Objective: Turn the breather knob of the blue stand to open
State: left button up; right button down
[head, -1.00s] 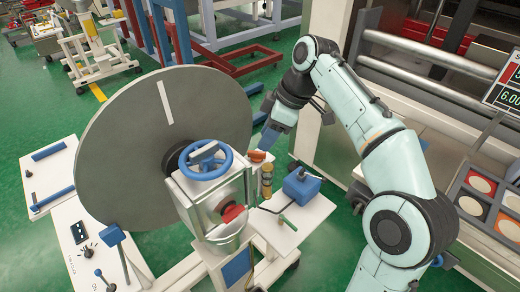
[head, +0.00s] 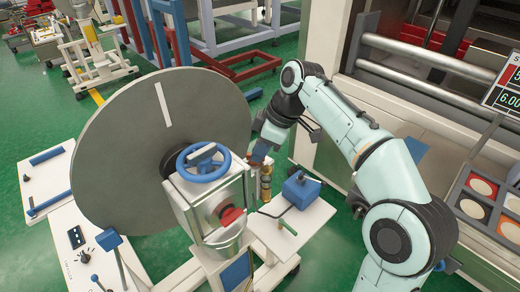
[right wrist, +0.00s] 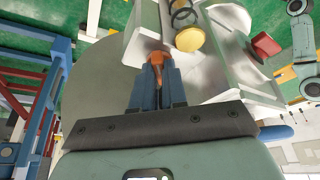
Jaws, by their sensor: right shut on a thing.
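The stand carries a pale housing with a blue handwheel (head: 203,162) on top and a red knob (head: 231,216) on its front. Beside the housing stands a brass-coloured fitting (head: 266,183). An orange knob (right wrist: 157,60), seemingly the breather knob, shows in the right wrist view at the fingertips. My right gripper (head: 262,156) is at the top of the brass fitting. In the right wrist view its blue fingers (right wrist: 158,76) are shut on the orange knob and hide part of it. My left gripper is not in view.
A large grey disc (head: 120,150) stands left of the housing. A blue box (head: 300,190) sits on a white shelf (head: 310,222) to the right of the fitting. A machine with a white frame (head: 330,140) stands behind my right arm.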

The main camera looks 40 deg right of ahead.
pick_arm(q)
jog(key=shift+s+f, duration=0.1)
pick_arm(e)
jog(key=shift+f+m, duration=0.1)
jog(key=shift+m, duration=0.2)
jog(key=m, duration=0.1)
jog(key=m+h, duration=0.1)
jog(key=shift+s+a+m, duration=0.15)
jog(key=shift+a+m, duration=0.05)
jog(key=shift+m, duration=0.1)
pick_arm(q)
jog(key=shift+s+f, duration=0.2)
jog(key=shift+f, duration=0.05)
pick_arm(e)
jog(key=shift+a+f+m+t+h, duration=0.1)
jog(key=shift+m+t+h, duration=0.25)
jog(key=shift+m, duration=0.75)
jog(key=shift+a+m+t+h, duration=0.15)
jog(key=shift+m+h, duration=0.3)
jog(key=shift+m, duration=0.65)
jog(key=c, duration=1.2)
grip_release()
jog(key=shift+o, duration=0.2)
jog(key=shift+d, duration=0.1)
